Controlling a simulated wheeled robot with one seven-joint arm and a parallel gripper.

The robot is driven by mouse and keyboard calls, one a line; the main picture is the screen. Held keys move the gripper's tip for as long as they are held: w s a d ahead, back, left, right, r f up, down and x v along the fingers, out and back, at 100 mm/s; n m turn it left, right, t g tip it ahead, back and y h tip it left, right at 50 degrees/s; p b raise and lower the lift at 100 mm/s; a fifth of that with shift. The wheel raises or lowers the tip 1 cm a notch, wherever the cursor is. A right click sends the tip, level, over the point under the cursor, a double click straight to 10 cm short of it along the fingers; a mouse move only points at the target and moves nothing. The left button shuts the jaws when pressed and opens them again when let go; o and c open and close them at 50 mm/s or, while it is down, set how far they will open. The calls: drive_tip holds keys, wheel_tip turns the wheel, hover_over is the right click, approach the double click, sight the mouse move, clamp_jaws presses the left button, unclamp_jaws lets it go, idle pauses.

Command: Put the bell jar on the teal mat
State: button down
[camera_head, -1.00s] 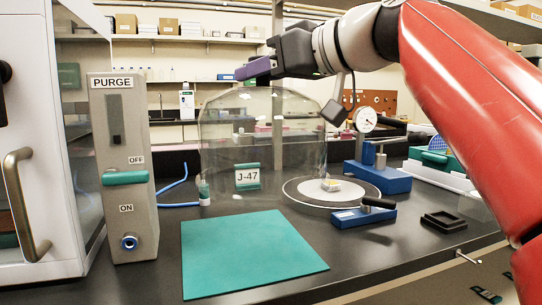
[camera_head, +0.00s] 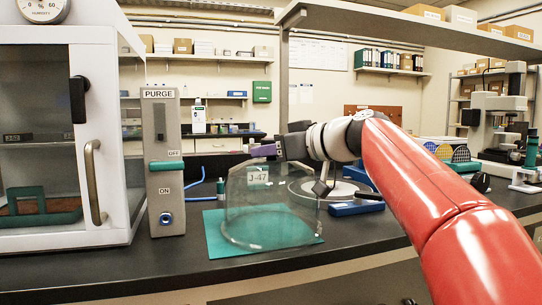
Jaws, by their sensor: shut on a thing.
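The bell jar (camera_head: 270,218) is a clear glass dome over the teal mat (camera_head: 213,236). Its lower rim appears within or near the mat's edges, close to the front and right. I cannot tell whether the rim touches the mat. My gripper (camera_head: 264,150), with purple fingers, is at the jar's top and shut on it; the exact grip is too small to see. A J-47 label (camera_head: 258,175) shows on or through the glass.
The grey purge panel (camera_head: 162,205) and a white cabinet (camera_head: 60,235) stand left of the mat. A blue block (camera_head: 352,209) and a round white plate (camera_head: 345,187) are right and behind. The front bench edge is close to the mat.

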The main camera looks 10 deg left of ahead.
drive_tip(key=shift+f, duration=0.1)
drive_tip(key=c, duration=0.9)
unclamp_jaws()
drive_tip(key=shift+o, duration=0.2)
drive_tip(key=shift+r, duration=0.35)
drive_tip(key=b+v, duration=0.1)
drive_tip(key=v, duration=1.1)
drive_tip(key=shift+b, duration=0.4)
drive_tip(key=shift+d+f, duration=0.1)
drive_tip(key=shift+f, duration=0.05)
drive_tip(key=s+d+f+m+h, duration=0.4)
drive_tip(key=s+d+f, duration=0.2)
drive_tip(key=f, duration=0.7)
drive_tip(key=s+d+f+m+h, duration=0.4)
drive_tip(key=s+d+f, duration=0.3)
drive_tip(key=f, duration=0.7)
drive_tip(key=s+d+f+m+g+h, duration=0.1)
drive_tip(key=s+d+f+m+h, duration=0.4)
drive_tip(key=s+f, duration=0.4)
wheel_tip(320, 180, down, 5)
drive_tip(key=shift+s+d+r+h, duration=0.2)
drive_tip(key=shift+s+d+h, duration=0.2)
drive_tip(key=shift+d+h, duration=0.55)
